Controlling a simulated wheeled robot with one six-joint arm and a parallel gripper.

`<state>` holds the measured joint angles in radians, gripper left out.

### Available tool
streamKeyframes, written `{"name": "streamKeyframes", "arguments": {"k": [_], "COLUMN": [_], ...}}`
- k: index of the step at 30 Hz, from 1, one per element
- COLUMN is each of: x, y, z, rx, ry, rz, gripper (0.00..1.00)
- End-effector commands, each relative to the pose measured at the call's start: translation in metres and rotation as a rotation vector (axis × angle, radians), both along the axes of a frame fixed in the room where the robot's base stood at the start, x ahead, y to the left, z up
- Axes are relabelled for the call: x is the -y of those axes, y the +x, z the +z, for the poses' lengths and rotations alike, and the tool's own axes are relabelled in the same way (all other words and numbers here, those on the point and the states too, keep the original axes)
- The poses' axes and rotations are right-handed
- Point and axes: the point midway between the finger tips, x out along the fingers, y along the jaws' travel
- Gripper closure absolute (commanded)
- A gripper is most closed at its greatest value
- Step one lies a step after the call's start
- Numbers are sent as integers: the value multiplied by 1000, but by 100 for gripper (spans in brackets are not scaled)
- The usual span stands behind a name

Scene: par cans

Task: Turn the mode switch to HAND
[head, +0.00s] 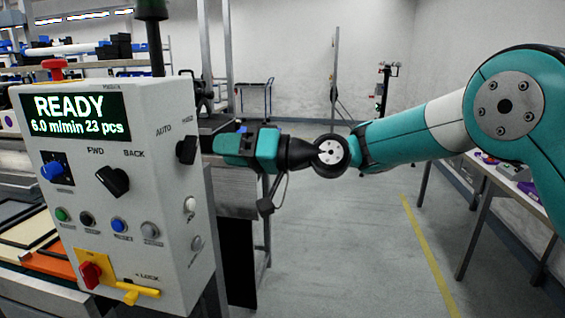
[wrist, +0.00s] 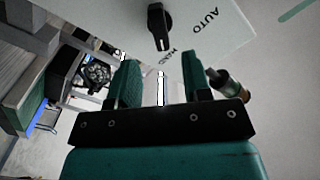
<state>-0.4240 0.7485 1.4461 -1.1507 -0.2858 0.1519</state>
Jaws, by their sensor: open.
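The mode switch is a black knob (head: 187,150) on the right side face of the grey control box (head: 150,220), with AUTO and HAND lettering above it. In the wrist view the knob (wrist: 158,27) is at the top centre, its long handle running nearly up and down the picture. My gripper (head: 222,145) is just right of the knob in the head view. In the wrist view its two teal fingers (wrist: 160,72) are apart, with nothing between them, and the knob is beyond their tips.
The box front has a READY display (head: 75,115), a FWD/BACK knob (head: 113,182), several buttons and a red switch with a yellow lock handle (head: 138,292). A red mushroom button (head: 55,66) is on top. A table (head: 500,180) stands at right; the floor between is clear.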

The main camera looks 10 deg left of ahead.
Motion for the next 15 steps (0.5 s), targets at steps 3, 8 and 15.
{"name": "streamKeyframes", "arguments": {"k": [3, 8, 15], "x": [34, 69, 99], "y": [-1, -4, -7], "z": [-3, -3, -1], "rx": [1, 0, 0], "ry": [0, -1, -1], "rz": [-5, -4, -2], "gripper": [55, 55, 55]}}
